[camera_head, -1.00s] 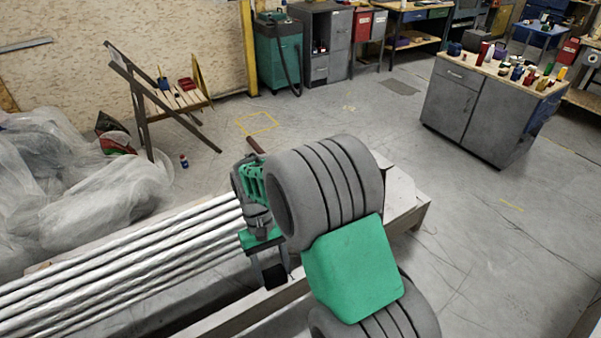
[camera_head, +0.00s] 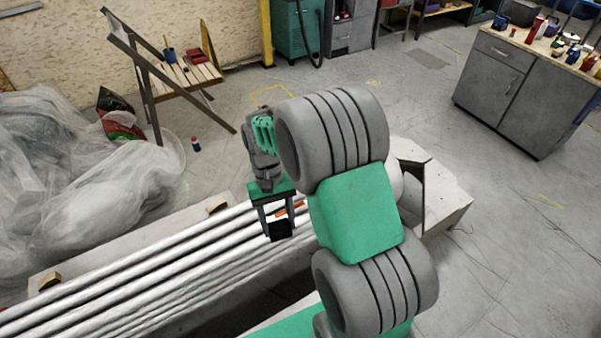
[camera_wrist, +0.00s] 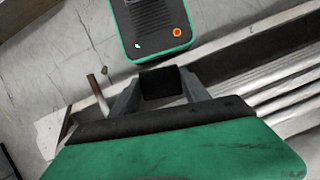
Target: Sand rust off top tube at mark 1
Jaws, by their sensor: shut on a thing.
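Several long silver tubes (camera_head: 150,268) lie side by side on a low bench, running from lower left toward my gripper. My gripper (camera_head: 278,222) points down over their right-hand end and is shut on a black block (camera_head: 281,230). The block also shows between the fingers in the wrist view (camera_wrist: 162,83). An orange-brown patch (camera_head: 291,208), rust-like, shows just right of the gripper, partly hidden by it and my arm. I cannot tell whether the block touches a tube. No readable mark 1 shows.
A pale block-like bench end (camera_head: 440,200) stands right of my arm. Crumpled clear plastic (camera_head: 85,165) lies at left, near a wooden-slat chair (camera_head: 185,76) and a small bottle (camera_head: 196,144). A grey cabinet (camera_head: 520,90) stands at upper right. Floor between is mostly clear.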

